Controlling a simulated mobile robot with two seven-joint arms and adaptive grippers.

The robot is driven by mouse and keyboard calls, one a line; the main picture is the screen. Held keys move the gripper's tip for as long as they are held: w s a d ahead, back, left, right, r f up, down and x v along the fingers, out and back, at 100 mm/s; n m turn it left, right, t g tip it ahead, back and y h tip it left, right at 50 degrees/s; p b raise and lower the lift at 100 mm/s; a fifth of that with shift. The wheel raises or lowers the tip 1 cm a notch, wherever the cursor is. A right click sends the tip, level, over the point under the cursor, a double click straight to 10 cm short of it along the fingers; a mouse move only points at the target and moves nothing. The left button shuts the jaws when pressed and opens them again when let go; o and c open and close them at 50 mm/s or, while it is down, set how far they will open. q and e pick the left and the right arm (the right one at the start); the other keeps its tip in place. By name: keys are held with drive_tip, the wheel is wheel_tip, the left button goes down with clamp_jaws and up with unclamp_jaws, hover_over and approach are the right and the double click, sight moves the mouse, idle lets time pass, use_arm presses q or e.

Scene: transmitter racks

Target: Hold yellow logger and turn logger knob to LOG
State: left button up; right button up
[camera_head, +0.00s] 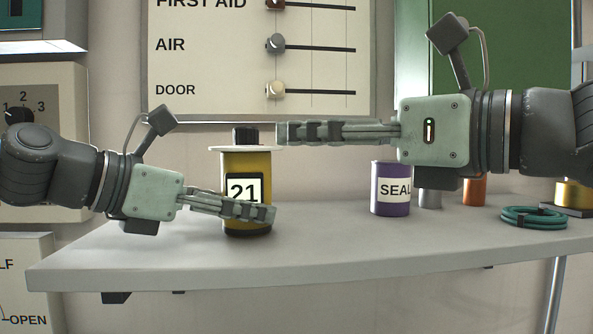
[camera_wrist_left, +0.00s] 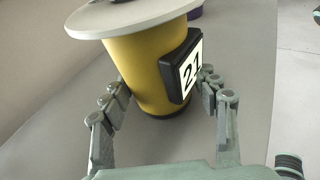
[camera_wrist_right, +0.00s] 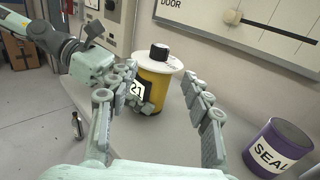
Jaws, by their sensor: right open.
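The yellow logger (camera_head: 258,164) stands upright on the grey table, with a white disc on top, a black knob (camera_head: 245,136) above it and a label "21" on its front. My left gripper (camera_head: 272,214) has its fingers around the body; in the left wrist view (camera_wrist_left: 163,88) one finger lies on each side of the logger, apparently touching it. My right gripper (camera_head: 282,133) is open and empty, at knob height just right of the knob. In the right wrist view the knob (camera_wrist_right: 160,52) is ahead, beyond the fingertips. LOG markings are not readable.
A purple SEAL can (camera_head: 386,189) stands right of the logger, below my right gripper. A slider panel (camera_head: 210,65) is on the wall behind.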

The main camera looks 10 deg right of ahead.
use_arm(q)
drive_tip(key=o, duration=0.4)
drive_tip(key=shift+c, duration=0.2)
